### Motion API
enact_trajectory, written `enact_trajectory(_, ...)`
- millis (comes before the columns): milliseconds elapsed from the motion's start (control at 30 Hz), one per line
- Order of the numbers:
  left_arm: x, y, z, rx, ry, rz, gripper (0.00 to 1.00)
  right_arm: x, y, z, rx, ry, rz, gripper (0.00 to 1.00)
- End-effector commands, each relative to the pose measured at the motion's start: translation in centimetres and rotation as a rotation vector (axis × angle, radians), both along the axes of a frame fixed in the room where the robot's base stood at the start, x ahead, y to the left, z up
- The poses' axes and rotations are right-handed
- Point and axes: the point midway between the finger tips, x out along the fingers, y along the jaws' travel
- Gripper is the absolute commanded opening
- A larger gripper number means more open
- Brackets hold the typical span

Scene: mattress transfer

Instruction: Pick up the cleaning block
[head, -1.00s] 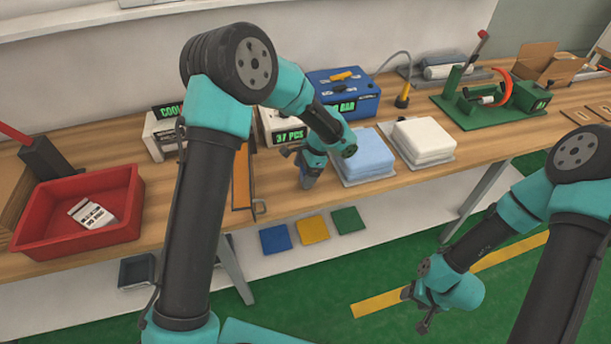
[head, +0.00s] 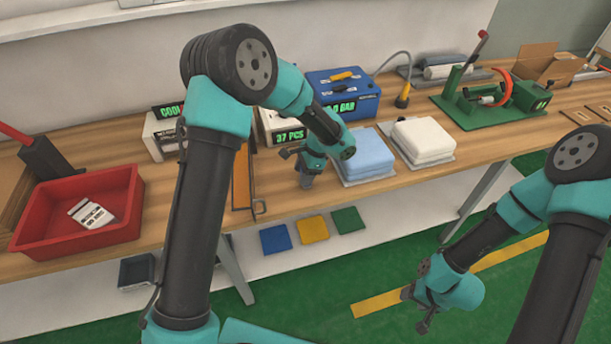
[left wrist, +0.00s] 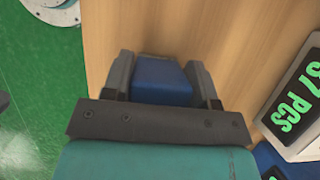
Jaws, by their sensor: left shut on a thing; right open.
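The cleaning block (left wrist: 160,80) is a blue block seen between my left fingers in the left wrist view. My left gripper (left wrist: 163,72) is shut on it, with one dark finger at each side. In the head view my left gripper (head: 305,182) points down over the wooden bench, left of the light blue stack; the block is too hidden there to make out. I cannot tell whether the block touches the bench. My right gripper (head: 416,308) is open and empty, out in front of the bench over the green floor.
A light blue mattress stack (head: 367,155) and a white one (head: 422,140) stand right of my left gripper. Behind are a scale reading 37 PCS (head: 278,127) and a blue machine (head: 345,95). A red bin (head: 80,232) with a white item sits at left.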

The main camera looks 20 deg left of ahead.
Motion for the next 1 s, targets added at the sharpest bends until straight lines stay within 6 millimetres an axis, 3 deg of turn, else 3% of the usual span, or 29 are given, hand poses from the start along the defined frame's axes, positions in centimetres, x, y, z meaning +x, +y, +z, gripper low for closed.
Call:
enact_trajectory(200,0.0,0.0,0.0,0.0,0.0,0.0,0.24,0.0,0.0,0.0,0.0,0.0,0.0,0.55)
enact_trajectory(533,0.0,0.0,0.7,0.0,-0.002,0.001,0.24,0.0,0.0,0.0,0.0,0.0,0.0,0.55)
enact_trajectory(833,0.1,0.0,3.8,-0.001,-0.004,0.001,0.24,0.0,0.0,0.0,0.0,0.0,0.0,0.55)
enact_trajectory(1000,-2.6,-0.8,3.9,0.001,0.001,-0.003,0.24,0.0,0.0,0.0,0.0,0.0,0.0,0.55)
